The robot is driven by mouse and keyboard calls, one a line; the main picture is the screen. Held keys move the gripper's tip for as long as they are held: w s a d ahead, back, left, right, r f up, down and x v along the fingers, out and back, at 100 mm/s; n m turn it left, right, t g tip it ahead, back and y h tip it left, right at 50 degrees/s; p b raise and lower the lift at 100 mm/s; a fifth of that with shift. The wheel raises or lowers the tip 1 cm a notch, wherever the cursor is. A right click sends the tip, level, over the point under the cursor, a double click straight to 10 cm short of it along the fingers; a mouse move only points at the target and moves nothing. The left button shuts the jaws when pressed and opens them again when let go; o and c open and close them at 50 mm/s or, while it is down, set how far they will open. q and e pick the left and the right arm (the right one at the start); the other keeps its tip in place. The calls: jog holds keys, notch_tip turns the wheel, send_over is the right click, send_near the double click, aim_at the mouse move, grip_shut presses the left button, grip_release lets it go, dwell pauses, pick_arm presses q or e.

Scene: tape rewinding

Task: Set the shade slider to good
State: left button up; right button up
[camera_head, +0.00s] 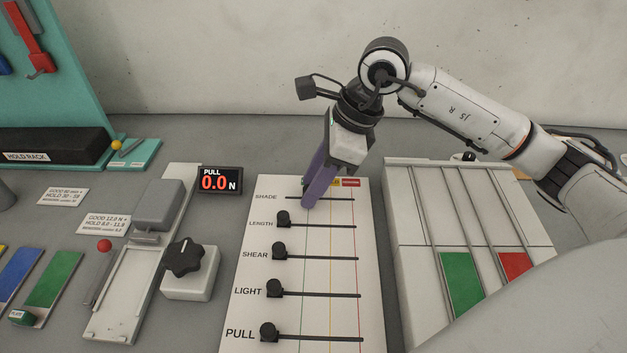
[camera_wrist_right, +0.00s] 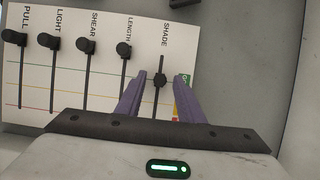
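The shade slider is the top row of a white panel (camera_head: 318,242). Its black knob (camera_wrist_right: 160,80) shows in the right wrist view, a little way along its slot from the SHADE label, level with a small green label at the panel edge. In the head view the knob is hidden behind my gripper. My right gripper (camera_wrist_right: 160,88) has its purple fingers apart on either side of the knob, with gaps visible, not clamped on it. It also shows over the shade row in the head view (camera_head: 308,203). My left gripper is out of view.
The length knob (camera_head: 283,219) and the other lower knobs sit at the left ends of their slots. Green, yellow and red lines cross the panel. A display reading 0.0 N (camera_head: 219,181) and a black dial (camera_head: 185,256) stand to the left, a railed white board (camera_head: 415,205) to the right.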

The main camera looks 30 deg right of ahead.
jog(key=v, duration=1)
jog(key=shift+r, duration=0.15)
jog(key=shift+d, duration=0.1)
